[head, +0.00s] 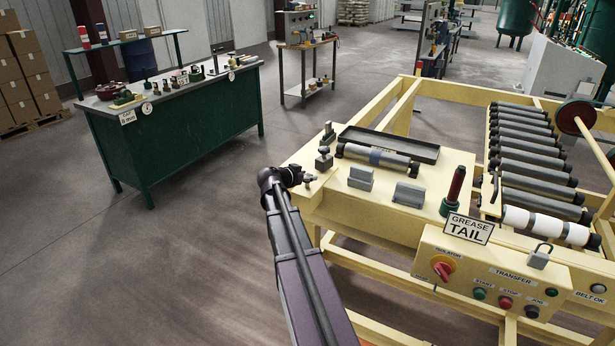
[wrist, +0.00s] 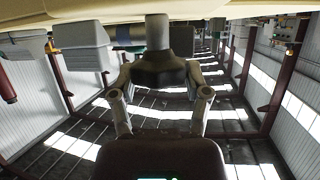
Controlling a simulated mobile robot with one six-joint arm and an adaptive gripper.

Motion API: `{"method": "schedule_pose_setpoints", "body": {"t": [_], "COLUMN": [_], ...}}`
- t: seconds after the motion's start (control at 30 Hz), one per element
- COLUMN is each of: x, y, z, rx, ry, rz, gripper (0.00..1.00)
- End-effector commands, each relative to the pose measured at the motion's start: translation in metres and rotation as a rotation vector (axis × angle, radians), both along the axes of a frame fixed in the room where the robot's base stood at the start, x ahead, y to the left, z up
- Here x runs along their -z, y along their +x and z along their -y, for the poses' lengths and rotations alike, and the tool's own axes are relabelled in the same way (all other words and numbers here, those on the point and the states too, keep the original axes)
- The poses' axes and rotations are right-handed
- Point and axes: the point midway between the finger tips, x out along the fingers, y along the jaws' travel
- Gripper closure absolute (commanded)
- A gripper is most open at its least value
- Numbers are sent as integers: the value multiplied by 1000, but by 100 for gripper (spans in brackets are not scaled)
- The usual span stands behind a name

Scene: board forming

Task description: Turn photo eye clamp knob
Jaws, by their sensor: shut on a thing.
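My gripper (head: 303,178) is at the left corner of the cream machine bench (head: 330,205). In the wrist view, which looks upside down, my gripper's two fingers (wrist: 160,85) stand on either side of a dark knob (wrist: 158,68) with a narrow stem. My gripper is shut on this knob, which I take for the clamp knob. In the head view my gripper mostly hides the knob. A small dark fixture (head: 324,158) on a base stands just behind the gripper; I cannot tell surely whether it is the photo eye.
Two grey blocks (head: 360,177) (head: 408,194) stand right of the gripper; one also shows in the wrist view (wrist: 82,47). Behind them are a grey roller (head: 375,159) and a dark tray (head: 390,143). A control panel (head: 505,280) is at the front. Open floor (head: 170,250) lies left.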

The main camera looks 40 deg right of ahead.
Motion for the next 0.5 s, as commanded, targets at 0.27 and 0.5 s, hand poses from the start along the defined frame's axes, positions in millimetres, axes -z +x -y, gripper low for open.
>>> {"method": "schedule_pose_setpoints", "body": {"t": [0.27,0.5], "x": [0,0], "y": [0,0], "z": [1,1], "rx": [2,2], "ry": [0,0], "rz": [0,0], "gripper": [9,4]}}
